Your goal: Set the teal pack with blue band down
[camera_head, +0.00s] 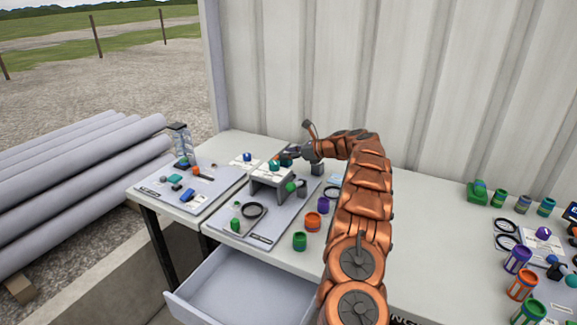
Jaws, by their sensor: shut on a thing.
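My gripper (293,152) is at the back of the table, above and behind the small grey stand (259,186). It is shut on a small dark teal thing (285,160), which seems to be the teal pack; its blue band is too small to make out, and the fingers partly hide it. I cannot tell whether the pack touches anything below.
A grey board (266,238) under the stand holds a black ring (253,211) and green pieces. A left board (155,187) holds small teal and blue pieces. Orange (312,222) and green (300,241) jars stand in front. A drawer (250,290) is open.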

